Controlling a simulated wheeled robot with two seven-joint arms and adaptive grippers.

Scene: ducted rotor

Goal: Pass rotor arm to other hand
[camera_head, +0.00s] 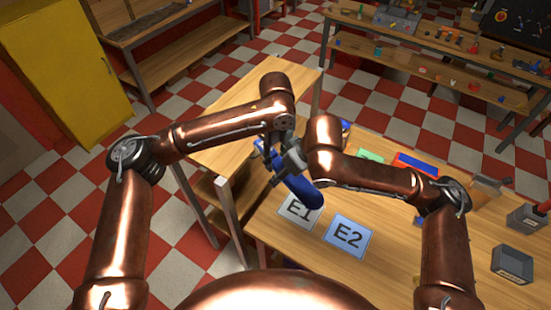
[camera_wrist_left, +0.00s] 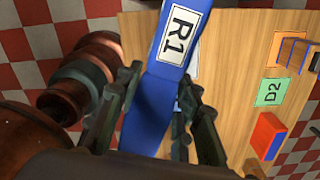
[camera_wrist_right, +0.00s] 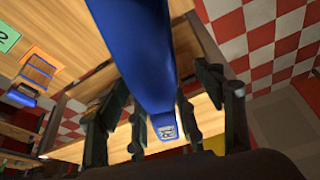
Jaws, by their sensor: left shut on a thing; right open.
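The rotor arm is a long blue bar; in the head view its blue curved end (camera_head: 303,190) hangs above the table near the E1 card. My left gripper (camera_head: 284,165) is shut on it. In the left wrist view the rotor arm (camera_wrist_left: 172,75) with a white R1 label runs between the left fingers (camera_wrist_left: 155,115). In the right wrist view the rotor arm (camera_wrist_right: 138,50) extends between the open fingers of my right gripper (camera_wrist_right: 155,115); I cannot tell whether they touch it. In the head view the right gripper is mostly hidden by its wrist.
The table holds an E1 card (camera_head: 299,208), an E2 card (camera_head: 348,235), a green card (camera_head: 370,155), a red and blue block (camera_head: 415,165) and grey bins (camera_head: 512,263) at right. The table's middle front is clear. A shelf (camera_head: 440,60) with small parts stands behind.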

